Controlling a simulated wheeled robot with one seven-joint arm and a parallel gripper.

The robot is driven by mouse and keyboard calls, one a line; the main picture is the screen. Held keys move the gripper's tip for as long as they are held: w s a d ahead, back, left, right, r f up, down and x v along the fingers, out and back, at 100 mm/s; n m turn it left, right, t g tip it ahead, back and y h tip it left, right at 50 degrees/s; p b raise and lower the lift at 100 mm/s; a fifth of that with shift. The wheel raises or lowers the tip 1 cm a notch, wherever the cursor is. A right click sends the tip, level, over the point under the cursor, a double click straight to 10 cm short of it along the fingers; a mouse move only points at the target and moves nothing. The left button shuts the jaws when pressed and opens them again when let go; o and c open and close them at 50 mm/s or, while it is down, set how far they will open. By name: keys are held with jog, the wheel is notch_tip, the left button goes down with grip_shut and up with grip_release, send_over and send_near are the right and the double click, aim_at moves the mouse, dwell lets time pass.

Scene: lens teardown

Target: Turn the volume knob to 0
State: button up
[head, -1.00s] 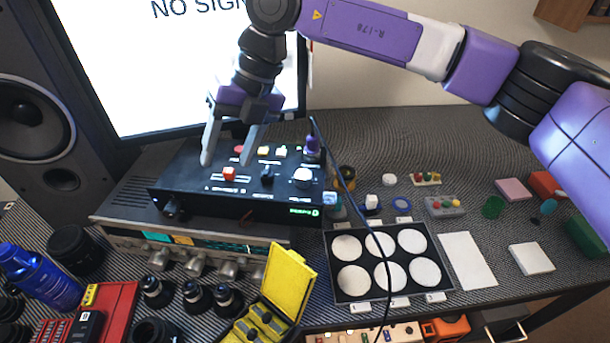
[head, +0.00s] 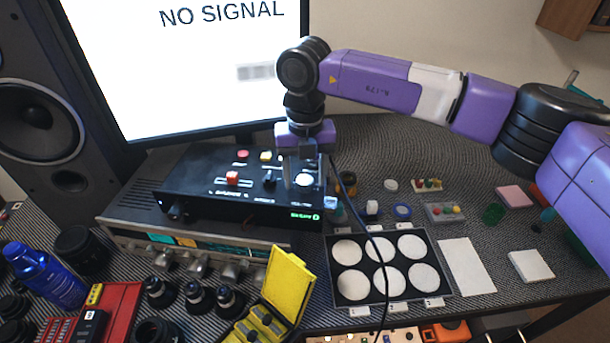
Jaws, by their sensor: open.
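A black control box (head: 205,204) sits on top of a silver stereo unit in the head view. A white round knob (head: 304,180) is at its right front, a black knob (head: 269,180) stands left of it, and a red-topped control (head: 232,178) is further left. The lettering is too small to tell which one is the volume knob. My gripper (head: 306,176) points down at the box's right end, with its open fingers on either side of the white knob. I cannot tell whether they touch it. The gripper hides the box's back right corner.
A monitor (head: 200,75) stands behind the box, and a speaker (head: 35,120) is at the left. A cable (head: 375,245) hangs in front of the tray (head: 335,296) with white discs.

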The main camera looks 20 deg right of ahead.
jog(key=shift+f, duration=0.3)
grip_shut()
